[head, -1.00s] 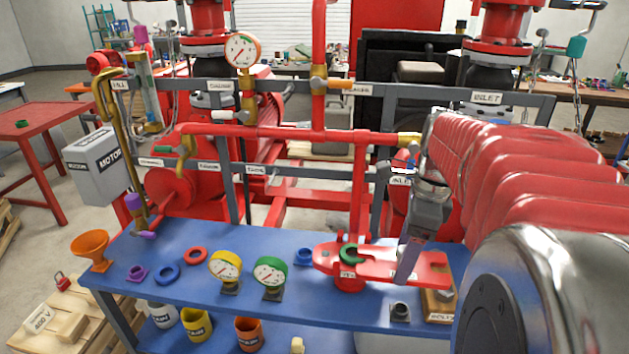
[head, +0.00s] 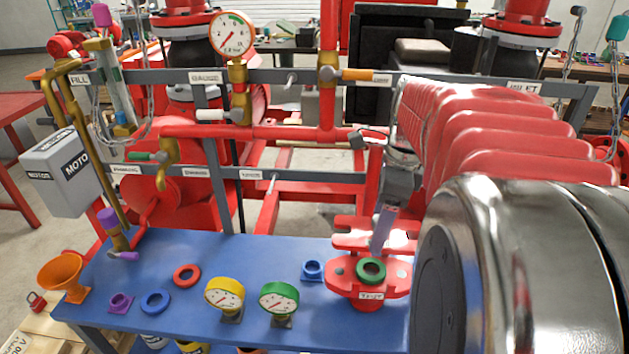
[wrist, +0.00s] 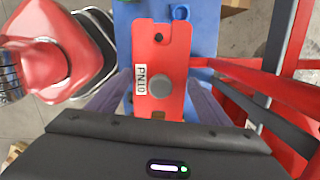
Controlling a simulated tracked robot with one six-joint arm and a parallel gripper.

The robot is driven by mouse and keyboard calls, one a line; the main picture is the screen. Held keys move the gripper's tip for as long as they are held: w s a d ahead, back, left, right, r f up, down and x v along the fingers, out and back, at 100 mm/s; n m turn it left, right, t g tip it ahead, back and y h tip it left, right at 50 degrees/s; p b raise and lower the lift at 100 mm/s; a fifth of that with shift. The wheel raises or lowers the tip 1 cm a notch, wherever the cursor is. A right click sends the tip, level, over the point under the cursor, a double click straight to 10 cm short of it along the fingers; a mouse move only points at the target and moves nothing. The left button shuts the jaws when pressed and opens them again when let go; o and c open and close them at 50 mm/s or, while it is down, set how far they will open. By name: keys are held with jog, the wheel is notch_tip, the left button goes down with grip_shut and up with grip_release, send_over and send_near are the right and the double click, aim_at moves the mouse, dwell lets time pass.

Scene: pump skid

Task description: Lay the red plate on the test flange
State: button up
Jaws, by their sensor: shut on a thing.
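The test flange (head: 341,276) is a red flange labelled TEST at the right of the blue bench, with a green ring (head: 361,276) on its top. The red plate (head: 350,239) shows just behind the flange in the head view; I cannot tell its exact height. In the wrist view the plate (wrist: 176,52) has a PN10 label, a dark hole and a round grey knob (wrist: 162,86). My gripper (head: 383,230) is shut on the plate, its fingers on either side in the wrist view (wrist: 155,92). My arm hides the plate's right part. The flange is not clear in the wrist view.
Yellow (head: 224,296) and green (head: 279,299) gauges stand left of the flange. A blue ring piece (head: 313,270), red ring (head: 187,275) and orange funnel (head: 60,276) are also on the bench (head: 200,250). Red pipes and grey rails (head: 300,174) rise behind.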

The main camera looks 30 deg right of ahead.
jog(key=shift+f, duration=0.15)
dwell(0.3)
jog(key=shift+f, duration=2.85)
jog(key=shift+n, duration=0.3)
jog(key=shift+f, duration=2.15)
dwell(0.8)
jog(key=o, duration=1.6)
jog(key=shift+r, duration=0.15)
